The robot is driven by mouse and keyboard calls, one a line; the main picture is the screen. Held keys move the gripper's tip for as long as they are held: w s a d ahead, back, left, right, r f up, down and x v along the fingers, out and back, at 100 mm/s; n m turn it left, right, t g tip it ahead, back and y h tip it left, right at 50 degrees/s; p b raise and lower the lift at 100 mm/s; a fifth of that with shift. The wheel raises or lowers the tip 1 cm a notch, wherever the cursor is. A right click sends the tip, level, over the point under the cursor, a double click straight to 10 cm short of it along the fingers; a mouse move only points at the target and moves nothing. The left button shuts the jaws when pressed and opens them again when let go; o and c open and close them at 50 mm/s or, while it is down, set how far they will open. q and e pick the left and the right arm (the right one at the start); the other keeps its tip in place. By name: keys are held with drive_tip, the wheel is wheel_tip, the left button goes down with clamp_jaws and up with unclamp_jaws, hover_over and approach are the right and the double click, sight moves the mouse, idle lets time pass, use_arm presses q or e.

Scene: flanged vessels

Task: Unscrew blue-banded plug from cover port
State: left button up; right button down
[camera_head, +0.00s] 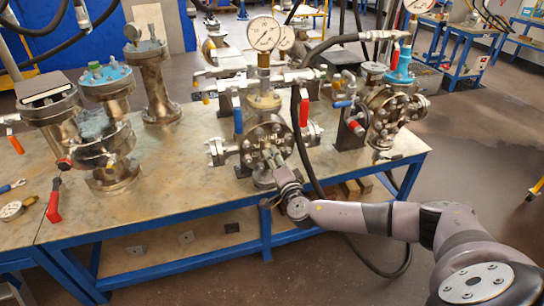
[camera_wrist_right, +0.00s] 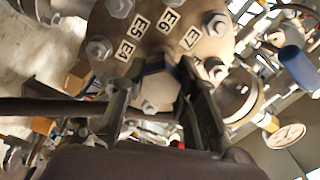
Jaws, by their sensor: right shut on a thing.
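The blue-banded plug (camera_wrist_right: 157,88) shows in the right wrist view as a metal hex head with a sliver of blue at its upper right edge. It sits at the lower part of the round bolted cover (camera_wrist_right: 150,35), which has labels such as E5 and E6. The cover faces me on the middle vessel in the head view (camera_head: 268,132). My right gripper (camera_head: 274,160) reaches the cover from the lower right. Its fingers (camera_wrist_right: 160,100) are shut on the plug from both sides. The plug's thread is hidden. My left gripper is not in view.
A pressure gauge (camera_head: 264,34) tops the middle vessel, with blue (camera_head: 238,121) and red (camera_head: 304,112) handles beside the cover. A black hose (camera_head: 298,150) hangs close to my right gripper. Flanged vessels (camera_head: 105,125) stand left; the table (camera_head: 190,180) front is mostly clear.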

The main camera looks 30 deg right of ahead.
drive_tip(key=c, duration=1.2)
unclamp_jaws()
drive_tip(key=shift+s, duration=0.15)
drive_tip(key=v, duration=1.1)
drive_tip(key=shift+s+a, duration=0.2)
drive_tip(key=shift+s, duration=0.15)
drive_tip(key=shift+c, duration=0.2)
